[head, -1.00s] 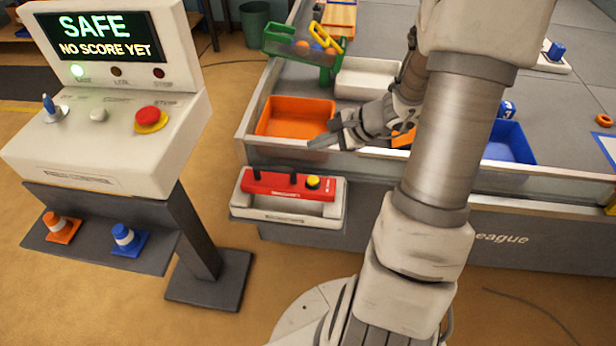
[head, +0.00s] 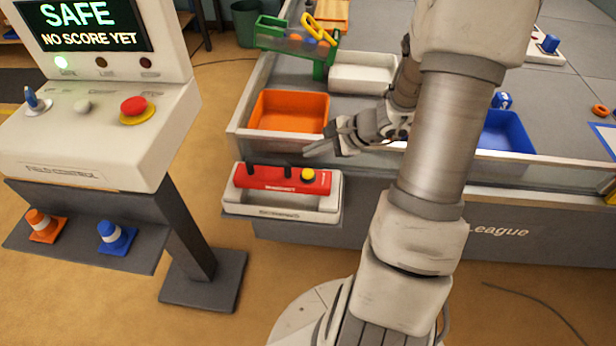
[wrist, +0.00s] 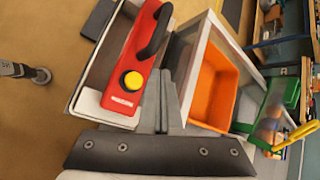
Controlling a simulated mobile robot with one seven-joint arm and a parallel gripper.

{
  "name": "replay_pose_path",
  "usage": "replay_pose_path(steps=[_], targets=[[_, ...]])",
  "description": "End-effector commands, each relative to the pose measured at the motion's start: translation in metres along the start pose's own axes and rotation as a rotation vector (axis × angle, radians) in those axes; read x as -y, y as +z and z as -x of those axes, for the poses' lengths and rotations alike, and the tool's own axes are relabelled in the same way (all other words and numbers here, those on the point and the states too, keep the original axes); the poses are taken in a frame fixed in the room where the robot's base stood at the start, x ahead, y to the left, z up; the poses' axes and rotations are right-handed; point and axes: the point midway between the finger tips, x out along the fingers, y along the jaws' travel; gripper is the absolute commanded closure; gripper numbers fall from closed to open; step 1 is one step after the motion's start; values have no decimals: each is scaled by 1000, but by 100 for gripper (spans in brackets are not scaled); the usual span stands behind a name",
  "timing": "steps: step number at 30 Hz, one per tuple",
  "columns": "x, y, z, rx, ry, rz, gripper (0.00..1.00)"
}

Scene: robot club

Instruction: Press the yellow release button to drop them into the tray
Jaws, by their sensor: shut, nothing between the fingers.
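A yellow button (head: 308,175) sits at the right end of a red handheld box (head: 270,178) with a black handle; the button shows too in the wrist view (wrist: 133,81). My gripper (head: 308,152) is shut and empty, just above the button and apart from it in the head view. In the wrist view the closed fingers (wrist: 163,95) lie beside the red box. A white tray (head: 362,72) stands right of and below the hopper.
The red box rests in a white holder (head: 232,204) on the field's front wall. An orange bin (head: 289,119) lies behind the wall, a blue bin (head: 505,134) to the right. A control console (head: 85,150) stands at left.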

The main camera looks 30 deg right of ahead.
Motion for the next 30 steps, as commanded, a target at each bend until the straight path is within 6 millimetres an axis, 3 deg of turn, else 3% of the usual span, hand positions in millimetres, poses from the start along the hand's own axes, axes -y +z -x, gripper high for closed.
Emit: replay_pose_path(steps=[3, 9, 30], targets=[[-13, -13, -18, 0, 0, -1, 100], [-21, -21, -29, 0, 0, 1, 100], [-22, -21, -30, 0, 0, 1, 100]])
